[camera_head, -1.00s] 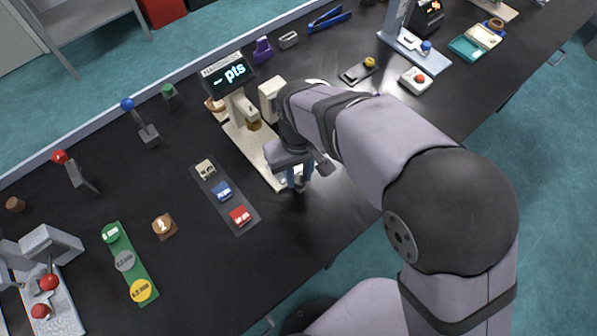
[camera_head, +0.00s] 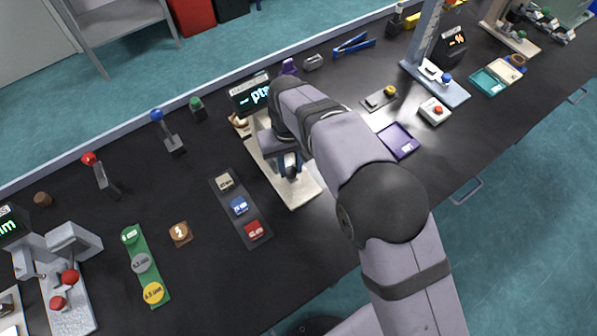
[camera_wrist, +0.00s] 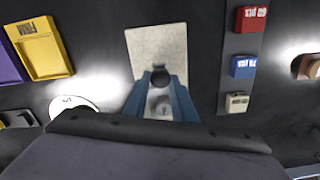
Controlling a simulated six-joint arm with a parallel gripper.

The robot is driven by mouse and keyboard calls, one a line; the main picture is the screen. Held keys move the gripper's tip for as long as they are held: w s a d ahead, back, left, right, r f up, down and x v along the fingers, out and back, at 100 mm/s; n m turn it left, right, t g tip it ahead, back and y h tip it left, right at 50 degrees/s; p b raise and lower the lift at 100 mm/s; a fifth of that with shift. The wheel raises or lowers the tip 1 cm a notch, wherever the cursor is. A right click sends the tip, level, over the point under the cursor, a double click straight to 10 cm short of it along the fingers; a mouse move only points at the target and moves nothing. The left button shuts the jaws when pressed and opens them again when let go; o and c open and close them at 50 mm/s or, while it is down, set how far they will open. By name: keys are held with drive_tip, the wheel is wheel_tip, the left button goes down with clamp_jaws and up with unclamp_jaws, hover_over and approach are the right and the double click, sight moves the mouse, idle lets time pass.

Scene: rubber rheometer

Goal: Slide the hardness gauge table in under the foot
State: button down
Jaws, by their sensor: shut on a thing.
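The hardness gauge has a dark display reading "pts" (camera_head: 252,95) on a column and a long cream base (camera_head: 301,195). The base's bare front part also shows in the wrist view (camera_wrist: 155,45). My gripper (camera_head: 287,170) is over the base, between its front end and the column. In the wrist view its blue fingers (camera_wrist: 160,84) are shut on a dark round knob (camera_wrist: 160,76). A pale round shape shows between the fingers, partly covered. My arm hides the foot and most of the sliding table in the head view, so I cannot tell how they line up.
A dark tray with cream, blue and red blocks (camera_head: 239,206) lies just left of the base. A purple tray (camera_head: 398,141) lies to the right, also near a yellow tray (camera_wrist: 40,48) in the wrist view. The bench's front strip is clear.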

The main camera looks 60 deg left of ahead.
drive_tip(key=shift+a+r, duration=0.15)
drive_tip(key=shift+a, duration=0.65)
drive_tip(key=c, duration=1.5)
unclamp_jaws()
drive_tip(key=shift+a, duration=0.1)
drive_tip(key=shift+o, duration=0.2)
wheel_tip(320, 180, up, 7)
drive_tip(key=b, duration=0.2)
drive_tip(key=shift+r, duration=0.1)
